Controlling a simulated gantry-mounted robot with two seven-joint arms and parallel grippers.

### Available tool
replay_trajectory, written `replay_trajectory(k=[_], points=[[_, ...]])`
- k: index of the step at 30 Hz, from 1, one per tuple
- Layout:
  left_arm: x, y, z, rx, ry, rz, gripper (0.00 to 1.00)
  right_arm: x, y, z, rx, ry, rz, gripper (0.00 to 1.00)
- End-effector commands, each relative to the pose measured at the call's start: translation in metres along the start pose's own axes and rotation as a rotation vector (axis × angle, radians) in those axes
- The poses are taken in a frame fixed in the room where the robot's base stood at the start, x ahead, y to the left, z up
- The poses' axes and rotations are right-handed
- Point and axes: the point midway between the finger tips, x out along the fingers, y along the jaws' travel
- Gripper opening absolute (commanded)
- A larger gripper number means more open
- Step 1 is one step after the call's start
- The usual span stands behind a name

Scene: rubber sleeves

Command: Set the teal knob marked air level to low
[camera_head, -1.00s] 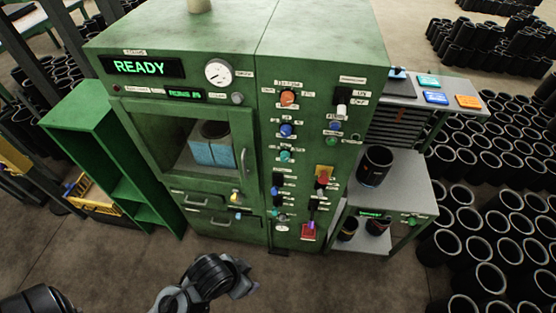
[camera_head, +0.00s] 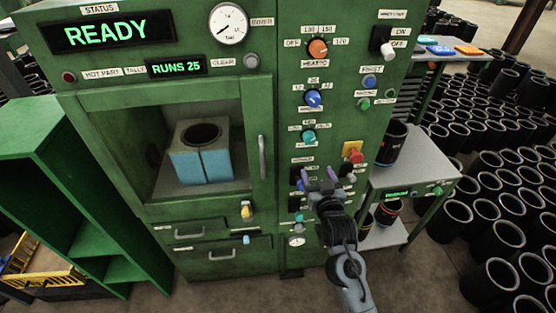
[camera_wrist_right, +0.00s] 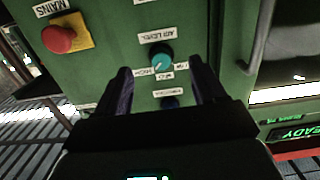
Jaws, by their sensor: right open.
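The teal air level knob (camera_head: 308,137) is on the green panel in the head view, below a blue knob. In the right wrist view the knob (camera_wrist_right: 161,56) shows turned over, with its air level label above and the low, med and high labels below it. Its pale pointer mark seems to lean toward high. My right gripper (camera_head: 318,176) is open and empty, below the knob in the head view. In the wrist view its two fingers (camera_wrist_right: 163,82) stand apart on either side of the knob's column, short of the knob. My left gripper is not in view.
A red mains knob on a yellow plate (camera_head: 352,152) is right of my right gripper. An orange knob (camera_head: 318,48) and a blue knob (camera_head: 313,98) are above the teal one. The oven door handle (camera_head: 262,157) is to the left. A side table (camera_head: 425,165) stands right.

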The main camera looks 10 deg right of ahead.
Motion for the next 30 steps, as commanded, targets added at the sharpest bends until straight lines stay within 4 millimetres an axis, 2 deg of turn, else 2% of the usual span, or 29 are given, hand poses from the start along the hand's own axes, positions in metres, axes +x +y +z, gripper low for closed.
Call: replay_trajectory(k=[1,3,9,14,24,30], points=[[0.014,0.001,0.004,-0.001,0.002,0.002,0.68,0.006,-0.001,-0.003,0.005,0.028,0.0,0.69],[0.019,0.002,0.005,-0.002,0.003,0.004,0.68,0.01,-0.002,-0.014,0.009,0.052,-0.001,0.69],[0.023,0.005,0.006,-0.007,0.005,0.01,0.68,0.021,-0.003,-0.029,0.012,0.08,-0.002,0.69],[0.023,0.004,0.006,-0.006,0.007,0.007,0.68,0.04,-0.003,-0.032,0.011,0.08,-0.002,0.69],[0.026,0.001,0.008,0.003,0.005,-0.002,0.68,0.092,-0.003,-0.036,0.012,0.08,-0.002,0.69],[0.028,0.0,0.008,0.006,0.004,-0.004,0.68,0.112,-0.003,-0.037,0.011,0.079,-0.002,0.69]])
